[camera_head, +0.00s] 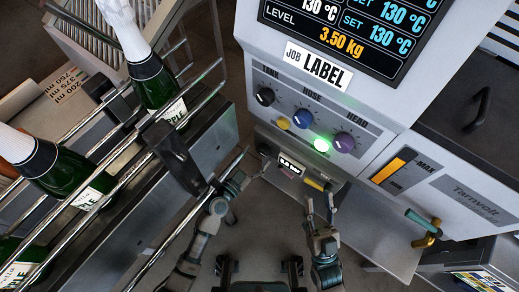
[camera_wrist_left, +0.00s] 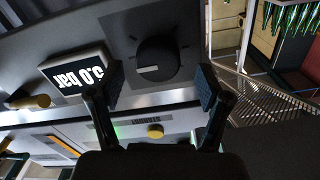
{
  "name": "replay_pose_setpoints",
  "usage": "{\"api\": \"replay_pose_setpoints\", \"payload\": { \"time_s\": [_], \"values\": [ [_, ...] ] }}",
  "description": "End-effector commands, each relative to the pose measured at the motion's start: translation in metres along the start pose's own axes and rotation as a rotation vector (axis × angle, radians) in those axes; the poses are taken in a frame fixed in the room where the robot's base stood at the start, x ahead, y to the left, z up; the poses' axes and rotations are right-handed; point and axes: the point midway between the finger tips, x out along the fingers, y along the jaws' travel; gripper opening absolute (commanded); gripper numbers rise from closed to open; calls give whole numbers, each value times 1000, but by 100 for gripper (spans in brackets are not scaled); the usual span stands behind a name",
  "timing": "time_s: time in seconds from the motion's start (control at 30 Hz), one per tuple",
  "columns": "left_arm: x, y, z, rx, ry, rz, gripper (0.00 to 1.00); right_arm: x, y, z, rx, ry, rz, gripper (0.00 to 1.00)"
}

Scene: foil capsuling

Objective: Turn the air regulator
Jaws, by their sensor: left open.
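The air regulator is a round black knob (camera_wrist_left: 157,58) with a pale pointer mark, set on a dark square plate. A small pressure display (camera_wrist_left: 75,77) reading in bar sits beside it; it also shows in the head view (camera_head: 291,165). My left gripper (camera_head: 253,166) is open in front of the machine's lower panel. In the left wrist view its two pads (camera_wrist_left: 160,83) stand on either side of the knob, with a gap to each; contact is not seen. My right gripper (camera_head: 321,207) is open and empty, below the panel.
A conveyor with rails (camera_head: 150,150) and bottles (camera_head: 152,84) is at left.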

Motion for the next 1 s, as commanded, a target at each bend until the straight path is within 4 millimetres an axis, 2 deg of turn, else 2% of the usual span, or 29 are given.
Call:
{"api": "replay_pose_setpoints", "payload": {
  "time_s": [0.1, 0.2, 0.47, 0.57, 0.7, 0.73, 1.0],
  "values": [
    [15, 0, 1, -2, 0, -3, 77, -1, 0, -3, 2, 26, 0, 40],
    [22, 0, 0, 1, 0, -1, 77, -2, 0, -4, 4, 38, 0, 40],
    [23, 0, 0, 1, 0, -1, 77, -1, 0, -4, 4, 43, -1, 40],
    [23, -1, 0, 1, 0, -1, 55, -1, 0, -4, 4, 43, -1, 40],
    [23, -1, 0, 1, 0, -1, 20, -1, 0, -4, 4, 43, -1, 40],
    [23, 0, 0, 1, 0, -2, 17, -1, 0, -4, 4, 43, -1, 40],
    [23, -1, 0, -19, -1, -2, 17, 0, 0, -4, 4, 41, 0, 40]
  ]
}}
